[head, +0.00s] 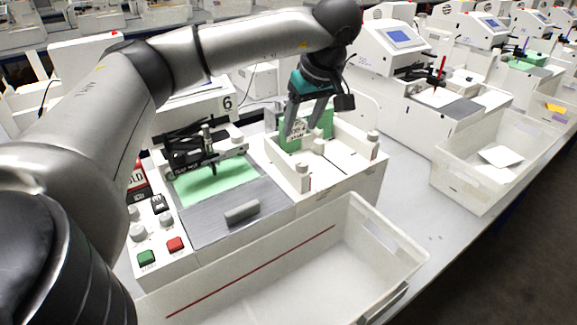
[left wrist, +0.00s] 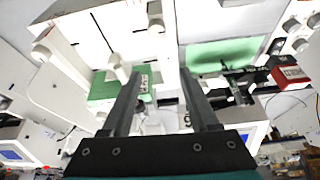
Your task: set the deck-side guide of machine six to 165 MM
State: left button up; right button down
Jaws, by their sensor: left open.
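Machine six, with its "6" sign (head: 227,102), stands in the middle of the head view. Its white feed tray (head: 345,165) is right of the plotter deck and holds green sheets (head: 320,127). White guides with round knobs stand in the tray; one knob (head: 302,169) is at the deck-side front corner and another (head: 318,146) is mid-tray. I cannot read a guide setting. My left gripper (head: 300,133) points down, open and empty, over the tray's back, by a small printed label. In the left wrist view its fingers (left wrist: 162,82) are apart, with green sheets (left wrist: 103,88) beside one finger.
The deck has a green sheet (head: 225,182), a dark pen carriage (head: 190,150) and a grey bar (head: 241,211). A red button (head: 175,244) and green button (head: 147,258) are at its left front. An open white bin (head: 350,215) stands in front; another (head: 465,180) is at right.

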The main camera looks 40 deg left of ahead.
aim_at(289, 158)
pick_arm(q)
jog(key=b+x, duration=0.1)
jog(key=x, duration=1.3)
jog(key=shift+s+f, duration=0.1)
jog(key=shift+f, duration=0.35)
grip_shut()
dwell(0.7)
